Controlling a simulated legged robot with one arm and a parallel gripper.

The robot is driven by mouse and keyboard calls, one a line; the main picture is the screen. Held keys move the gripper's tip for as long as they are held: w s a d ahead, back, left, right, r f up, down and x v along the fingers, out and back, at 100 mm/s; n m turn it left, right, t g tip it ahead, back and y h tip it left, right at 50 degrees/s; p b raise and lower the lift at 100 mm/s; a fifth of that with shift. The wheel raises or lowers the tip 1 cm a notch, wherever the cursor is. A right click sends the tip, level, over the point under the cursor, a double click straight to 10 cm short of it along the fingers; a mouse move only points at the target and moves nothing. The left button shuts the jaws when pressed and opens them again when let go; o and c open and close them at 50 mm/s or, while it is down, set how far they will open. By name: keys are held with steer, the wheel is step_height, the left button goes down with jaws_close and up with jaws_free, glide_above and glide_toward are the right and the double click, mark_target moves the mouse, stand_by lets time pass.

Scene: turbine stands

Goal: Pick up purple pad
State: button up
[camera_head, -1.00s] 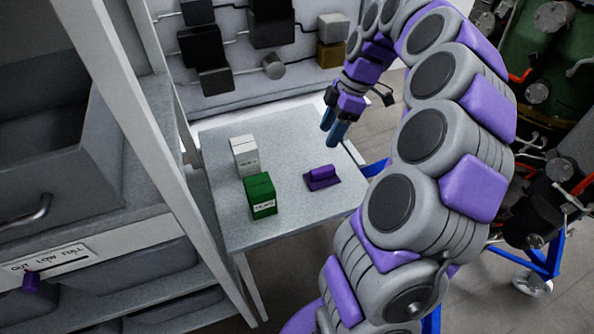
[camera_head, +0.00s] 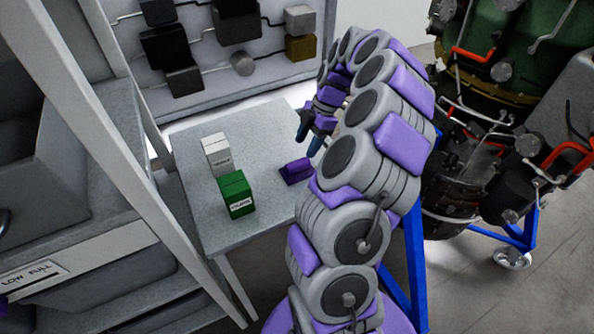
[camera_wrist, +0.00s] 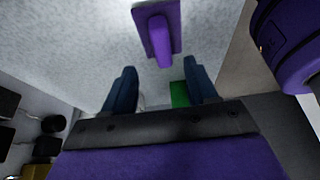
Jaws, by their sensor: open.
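The purple pad (camera_head: 297,171) lies on the grey table (camera_head: 205,232), near its right edge, partly beside my arm in the head view. In the wrist view the pad (camera_wrist: 158,32) shows a flat base with a raised handle, ahead of the fingers. My gripper (camera_head: 308,137) is above the table, just behind and above the pad in the head view. In the wrist view my gripper (camera_wrist: 160,88) has its two blue fingers apart, with nothing between them. The pad is clear of the fingers.
A green box (camera_head: 237,196) and a white box (camera_head: 216,154) stand on the table left of the pad. A grey shelf unit (camera_head: 100,200) is at the left. A turbine on a blue stand (camera_head: 520,235) is at the right.

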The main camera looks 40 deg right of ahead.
mark_target(298, 162)
steer(key=shift+x, duration=1.15)
steer(key=shift+a+f+b, duration=0.25)
steer(key=shift+f+b, duration=0.05)
steer(key=shift+f, duration=0.3)
steer(key=b+x, duration=0.1)
steer(key=x, duration=0.3)
steer(key=shift+a+f, duration=0.15)
steer(key=shift+f, duration=0.1)
jaws_close()
